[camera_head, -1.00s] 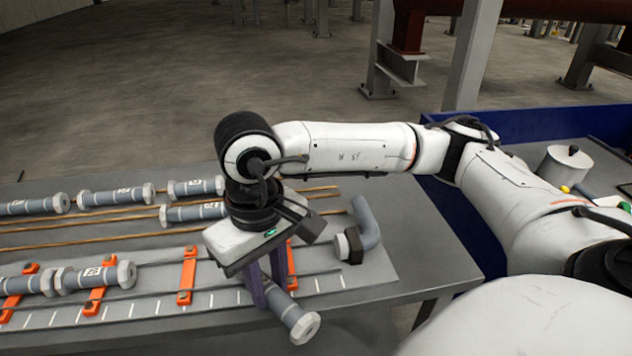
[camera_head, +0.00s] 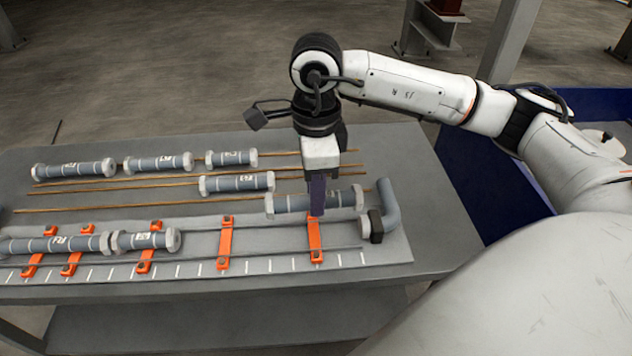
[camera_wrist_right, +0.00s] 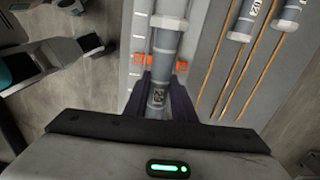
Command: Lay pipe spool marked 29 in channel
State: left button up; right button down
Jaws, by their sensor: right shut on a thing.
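My right gripper (camera_head: 317,208) is shut on a grey pipe spool (camera_head: 344,199) with pale end flanges. The spool lies roughly parallel to the channel (camera_head: 190,268), over its back side near the right end. Its height above the channel is hard to tell. In the right wrist view the spool (camera_wrist_right: 167,42) runs between the dark fingers (camera_wrist_right: 158,98). Two spools (camera_head: 60,244) (camera_head: 146,241) lie end to end in the channel's left part. My left gripper is not in view.
Orange clamps (camera_head: 225,245) cross the channel. A grey elbow pipe (camera_head: 388,205) with a dark fitting stands at its right end. Several spools (camera_head: 158,163) lie on brown rods (camera_head: 100,207) behind. The channel between the right clamps looks clear.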

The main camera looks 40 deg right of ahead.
jog(key=shift+d+f+m, duration=0.1)
jog(key=shift+m, duration=0.2)
jog(key=shift+f+b, duration=2.2)
jog(key=shift+f, duration=0.9)
jog(key=shift+f+b, duration=0.5)
jog(key=shift+f, duration=0.35)
jog(key=c, duration=1.4)
grip_release()
jog(key=shift+r, duration=0.1)
